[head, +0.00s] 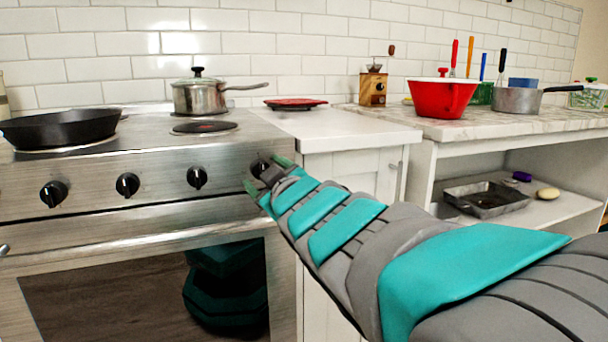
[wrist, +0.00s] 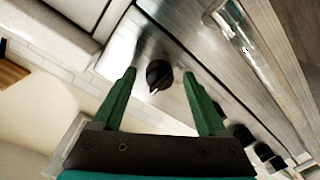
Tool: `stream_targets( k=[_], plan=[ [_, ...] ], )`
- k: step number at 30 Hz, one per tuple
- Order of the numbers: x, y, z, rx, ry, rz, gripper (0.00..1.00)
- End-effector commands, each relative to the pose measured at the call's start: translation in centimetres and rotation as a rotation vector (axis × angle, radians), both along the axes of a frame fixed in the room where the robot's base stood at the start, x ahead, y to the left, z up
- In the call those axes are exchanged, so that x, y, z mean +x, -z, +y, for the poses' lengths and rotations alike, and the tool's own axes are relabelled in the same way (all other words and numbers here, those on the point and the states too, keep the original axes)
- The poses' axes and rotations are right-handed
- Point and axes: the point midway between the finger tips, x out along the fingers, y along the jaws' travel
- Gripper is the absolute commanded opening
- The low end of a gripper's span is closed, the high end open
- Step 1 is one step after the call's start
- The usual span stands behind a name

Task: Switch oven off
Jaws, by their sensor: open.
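The oven (head: 100,237) is a steel range with several black knobs along its front panel. My gripper (head: 262,178) is at the rightmost knob (head: 260,168), which it partly hides in the head view. In the wrist view my gripper (wrist: 158,82) is open, its two green fingers apart. The black knob (wrist: 159,75) shows between the fingertips, with a gap on each side. Its pale pointer mark faces the lower side of that picture. The other knobs (head: 128,185) stand in a row to the left. I cannot tell which knob works the oven.
A black pan (head: 60,128) and a lidded steel pot (head: 199,97) stand on the cooktop. A white counter (head: 345,128) adjoins the oven on the right. A red pot (head: 441,97) and a grey saucepan (head: 517,100) stand on the marble-topped shelf further right.

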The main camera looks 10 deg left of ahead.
Motion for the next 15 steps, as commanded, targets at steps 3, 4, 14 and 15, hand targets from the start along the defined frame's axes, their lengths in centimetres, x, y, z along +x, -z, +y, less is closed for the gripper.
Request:
stream_targets(
  k=[3,4,14,15],
  plan=[
    [-0.3,-0.1,-0.2,0.0,-0.001,-0.001,0.75],
    [-0.4,-0.1,-0.3,0.0,-0.001,-0.001,0.75],
    [-3.4,-0.2,-2.3,0.0,0.0,0.0,0.75],
    [-3.8,-0.2,-2.6,0.0,0.0,0.0,0.75]
  ],
)
